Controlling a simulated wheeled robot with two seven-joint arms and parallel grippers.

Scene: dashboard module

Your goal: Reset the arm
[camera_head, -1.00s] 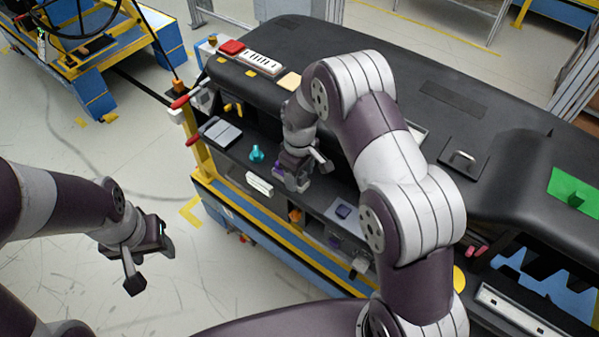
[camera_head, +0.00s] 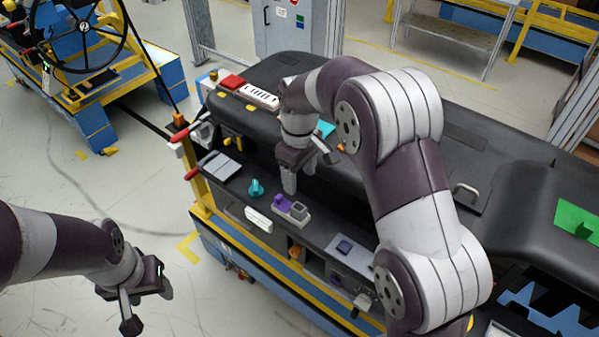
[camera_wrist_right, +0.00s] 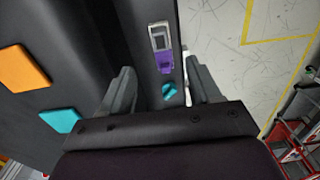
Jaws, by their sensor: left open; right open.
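My right gripper (camera_head: 309,174) is open and empty. It hangs above the front ledge of the black dashboard module (camera_head: 440,110), behind and above a purple and grey switch block (camera_head: 291,211). In the right wrist view the two fingers (camera_wrist_right: 158,88) stand apart, with the purple and grey block (camera_wrist_right: 161,48) and a teal knob (camera_wrist_right: 169,90) seen in the gap between them. My left gripper (camera_head: 146,306) is open and empty over the bare floor at the lower left, apart from the module.
A teal knob (camera_head: 256,188) stands on the ledge. A green block (camera_head: 577,219) sits on the module's right. Red-handled levers (camera_head: 193,173) stick out at its left end. A blue and yellow cart with a steering wheel (camera_head: 84,27) stands at the upper left. The floor between is clear.

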